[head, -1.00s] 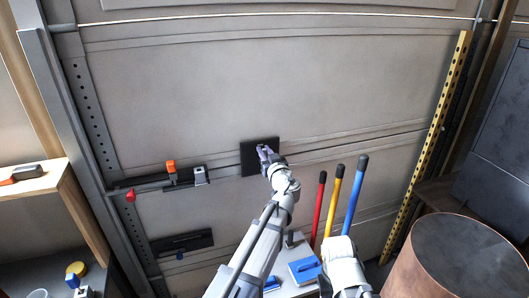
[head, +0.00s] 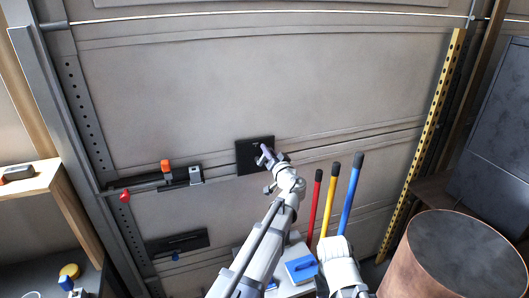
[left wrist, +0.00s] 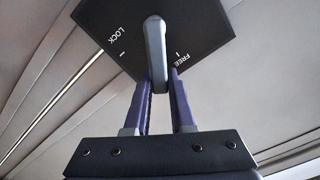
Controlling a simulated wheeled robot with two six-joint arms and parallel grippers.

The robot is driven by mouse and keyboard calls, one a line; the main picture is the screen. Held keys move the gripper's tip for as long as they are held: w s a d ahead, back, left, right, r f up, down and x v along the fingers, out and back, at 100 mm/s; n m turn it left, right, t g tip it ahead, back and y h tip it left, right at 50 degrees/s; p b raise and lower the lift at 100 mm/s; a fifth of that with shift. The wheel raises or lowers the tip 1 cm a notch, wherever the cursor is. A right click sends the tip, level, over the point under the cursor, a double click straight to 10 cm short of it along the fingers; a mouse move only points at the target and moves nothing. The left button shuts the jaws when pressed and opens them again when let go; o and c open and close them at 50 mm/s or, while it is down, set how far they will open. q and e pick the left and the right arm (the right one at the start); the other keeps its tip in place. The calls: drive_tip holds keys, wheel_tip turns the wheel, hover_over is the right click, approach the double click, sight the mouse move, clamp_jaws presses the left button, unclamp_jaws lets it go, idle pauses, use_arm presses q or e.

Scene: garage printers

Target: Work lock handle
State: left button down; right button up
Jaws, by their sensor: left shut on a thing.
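A black square plate (head: 243,160) is mounted on the large grey door in the head view. In the left wrist view the plate (left wrist: 205,25) bears the words LOCK, on the left, and FREE, on the right. A grey lock handle (left wrist: 154,45) stands out on the plate, its end lying between the two marks. My left gripper (left wrist: 159,82) is shut on the end of the handle. In the head view the left gripper (head: 266,153) covers the plate's right part, and the handle is mostly hidden.
The grey door (head: 250,85) fills the background. A bolt with an orange knob (head: 165,166) sits left of the plate. Red (head: 315,210), yellow (head: 330,200) and blue (head: 352,195) poles stand right of my arm. A copper drum (head: 400,260) is at the lower right.

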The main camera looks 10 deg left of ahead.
use_arm(q)
drive_tip(key=shift+w+d+f+m+b, duration=0.3)
drive_tip(key=shift+f+m+b, duration=0.45)
drive_tip(key=shift+m, duration=1)
drive_tip(key=shift+w+d+f+m+b, duration=0.15)
drive_tip(key=shift+d+f+m+b, duration=0.45)
drive_tip(key=shift+m, duration=1.1)
drive_tip(key=shift+w+d+f+m+b, duration=0.2)
drive_tip(key=shift+f+m+b, duration=0.6)
drive_tip(key=shift+m, duration=0.95)
drive_tip(key=shift+f, duration=0.1)
drive_tip(key=c, duration=0.8)
unclamp_jaws()
drive_tip(key=shift+o, duration=0.2)
